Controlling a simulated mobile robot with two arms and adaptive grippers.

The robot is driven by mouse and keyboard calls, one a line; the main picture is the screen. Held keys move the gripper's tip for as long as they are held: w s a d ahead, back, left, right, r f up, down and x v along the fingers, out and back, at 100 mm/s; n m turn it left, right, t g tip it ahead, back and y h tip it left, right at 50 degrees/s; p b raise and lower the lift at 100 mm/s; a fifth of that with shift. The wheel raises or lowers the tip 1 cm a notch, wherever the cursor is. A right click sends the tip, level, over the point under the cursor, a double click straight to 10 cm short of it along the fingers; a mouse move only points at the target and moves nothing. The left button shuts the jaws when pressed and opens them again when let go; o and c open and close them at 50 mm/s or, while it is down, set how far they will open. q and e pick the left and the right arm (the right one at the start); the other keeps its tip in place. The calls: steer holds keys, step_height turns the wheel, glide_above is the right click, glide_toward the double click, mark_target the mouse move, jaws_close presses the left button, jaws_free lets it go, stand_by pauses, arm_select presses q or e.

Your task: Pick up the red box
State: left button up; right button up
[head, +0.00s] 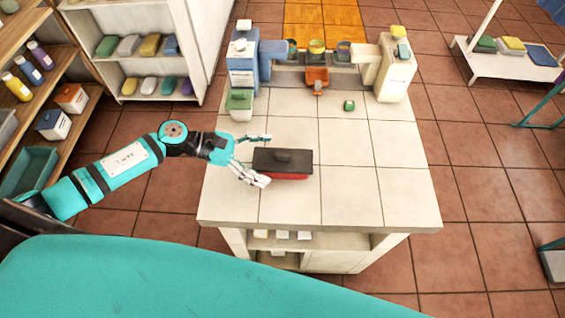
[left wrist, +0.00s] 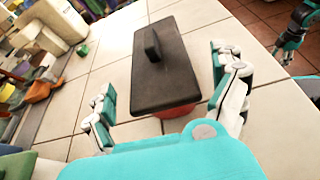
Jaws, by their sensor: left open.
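The red box (head: 290,177) has a black lid with a raised handle and sits on the white tiled counter, near its front left part. In the left wrist view the black lid (left wrist: 165,68) fills the middle, and a little of the red side (left wrist: 176,112) shows below it. My left gripper (head: 268,160) is open at the left end of the box. In the left wrist view its fingers (left wrist: 168,105) stand on either side of the box's near end, with gaps between fingers and lid. The right gripper is not in the head view.
A small green object (head: 349,105) lies on the counter behind the box. A blue-and-white dispenser (head: 243,65), a green container (head: 239,104), a cream dispenser (head: 395,68) and an orange scoop (head: 317,78) stand at the back. The counter's right side is clear. Shelves (head: 150,55) stand left.

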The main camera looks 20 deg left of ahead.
arm_select(q)
steer(key=shift+x, duration=1.35)
steer(key=shift+r, duration=0.1)
steer(key=c, duration=1.3)
